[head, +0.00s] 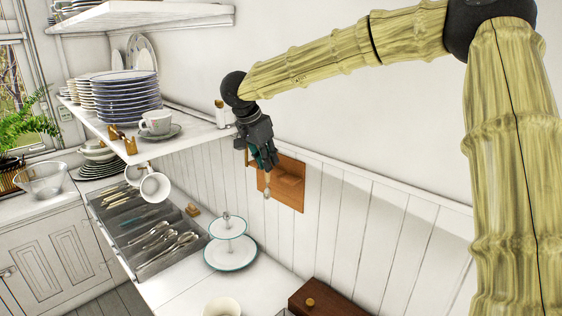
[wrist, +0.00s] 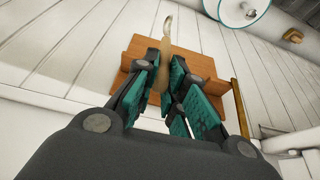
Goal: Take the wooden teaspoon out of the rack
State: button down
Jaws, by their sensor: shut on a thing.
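The wooden teaspoon is pale; one end shows below my gripper in the head view (head: 267,186), and it reaches out past the fingers in the wrist view (wrist: 167,32). My gripper (head: 264,164) is shut on it, with the teal-padded fingers (wrist: 165,68) on either side. The rack is an orange-brown wooden board with a ledge on the white wall, seen in the head view (head: 291,190) and behind the fingers in the wrist view (wrist: 201,65). The spoon overlaps the rack in both views; I cannot tell whether they touch.
A shelf (head: 195,138) with stacked plates (head: 127,95) and a cup (head: 157,122) is left of my gripper. Below are a cutlery tray (head: 150,225), a tiered stand (head: 231,254) and a dark wooden box (head: 328,300). The wall right of the rack is clear.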

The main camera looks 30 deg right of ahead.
jog(key=s+a+b, duration=0.2)
jog(key=s+a, duration=0.1)
jog(key=a, duration=0.7)
jog(key=shift+s+a, duration=0.35)
jog(key=shift+a, duration=0.05)
jog(key=shift+r+p, duration=0.25)
jog(key=shift+p, duration=0.15)
dwell(0.4)
jog(key=s+a+p, duration=0.2)
jog(key=a+p, duration=0.1)
jog(key=a, duration=0.4)
jog(key=shift+s, duration=0.25)
dwell(1.1)
